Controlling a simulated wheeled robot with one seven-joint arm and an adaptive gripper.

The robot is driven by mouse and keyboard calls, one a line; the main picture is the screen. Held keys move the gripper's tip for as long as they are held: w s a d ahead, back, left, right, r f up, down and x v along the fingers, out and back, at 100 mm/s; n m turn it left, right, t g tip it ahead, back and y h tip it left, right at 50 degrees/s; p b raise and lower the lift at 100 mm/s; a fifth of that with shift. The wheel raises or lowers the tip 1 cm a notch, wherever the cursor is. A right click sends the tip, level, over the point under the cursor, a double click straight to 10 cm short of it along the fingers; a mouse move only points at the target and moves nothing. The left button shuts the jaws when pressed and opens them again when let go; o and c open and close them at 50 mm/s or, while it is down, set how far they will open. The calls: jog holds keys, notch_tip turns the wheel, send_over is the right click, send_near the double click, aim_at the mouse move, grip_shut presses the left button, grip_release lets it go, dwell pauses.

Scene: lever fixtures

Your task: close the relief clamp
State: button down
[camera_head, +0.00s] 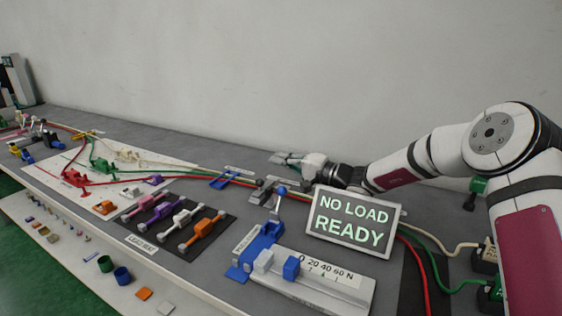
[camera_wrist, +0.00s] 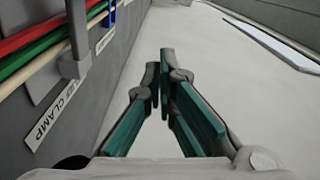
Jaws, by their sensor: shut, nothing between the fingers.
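The relief clamp shows in the wrist view as a grey upright bracket (camera_wrist: 76,62) beside a white label (camera_wrist: 56,113) on which "CLAMP" can be read. Red, green and cream lines run by it. In the head view a grey fixture (camera_head: 262,191) near my gripper appears to be this clamp; its lever position is unclear. My gripper (camera_head: 276,158) is shut and empty, with green finger pads, above the bench behind the fixture. In the wrist view my gripper (camera_wrist: 162,62) points along the pale wall, right of the bracket and apart from it.
A blue clamp (camera_head: 226,181) stands left of the grey fixture. A blue-knobbed lever (camera_head: 281,190) and a "NO LOAD READY" display (camera_head: 352,219) stand in front of my arm. A blue slide gauge (camera_head: 262,250) lies nearer. The back wall (camera_head: 300,80) is close behind my gripper.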

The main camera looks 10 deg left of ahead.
notch_tip(320, 180, up, 10)
jog(key=s+a+r+n+g+h, duration=0.15)
jog(key=s+n+g, duration=0.25)
jog(key=s, duration=0.7)
jog(key=s+d+n+g+h, duration=0.1)
jog(key=s+d+h, duration=0.15)
jog(key=s, duration=0.45)
jog(key=s+d+n+g+h, duration=0.1)
jog(key=s+d+h, duration=0.15)
jog(key=s, duration=0.45)
jog(key=s+d+f+m+h, duration=0.1)
jog(key=s+d+f+h, duration=0.2)
jog(key=s+d, duration=0.7)
jog(key=s+d+f+m+h, duration=0.15)
jog(key=s+d+h, duration=0.25)
jog(key=s+d, duration=0.5)
jog(key=s+d+f+m+h, duration=0.1)
jog(key=s+d+f+h, duration=0.2)
jog(key=s+d, duration=0.7)
jog(key=s+a+r+t+p, duration=0.1)
jog(key=a+r+p, duration=0.1)
jog(key=r+p, duration=0.7)
jog(key=s+a+r+t+p, duration=0.1)
jog(key=r+p, duration=0.9)
jog(key=r, duration=0.2)
jog(key=shift+a+t, duration=0.35)
jog(key=shift+t, duration=0.05)
